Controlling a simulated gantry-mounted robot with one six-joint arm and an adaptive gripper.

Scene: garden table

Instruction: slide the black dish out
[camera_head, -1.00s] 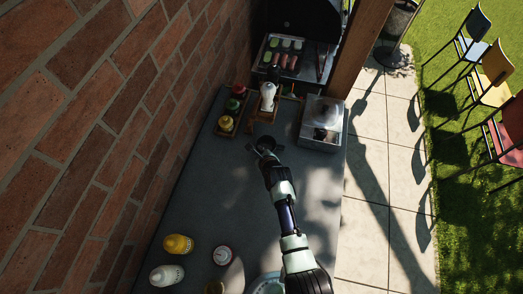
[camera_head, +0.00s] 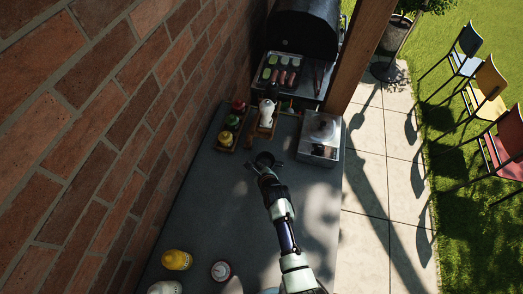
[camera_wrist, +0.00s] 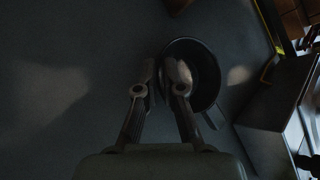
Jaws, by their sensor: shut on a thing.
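The black dish (camera_wrist: 208,72) is a small round bowl, seen from above in the wrist view, just right of centre. It rests on the dark grey counter. My gripper (camera_wrist: 163,72) is shut on the dish's left rim, with one finger outside the wall and the other over the inside. In the head view my gripper (camera_head: 259,167) is at the dish (camera_head: 265,158), in front of the wooden caddy. The dish is small and dark there, and the fingers partly cover it.
A wooden caddy (camera_head: 266,130) with a white bottle stands behind the dish. A rack of sauce bottles (camera_head: 228,133) is left, by the brick wall. A clear-lidded metal box (camera_head: 320,138) is right. A grill stands behind. Yellow (camera_head: 176,260) and red-topped containers stand in front. The counter's middle is clear.

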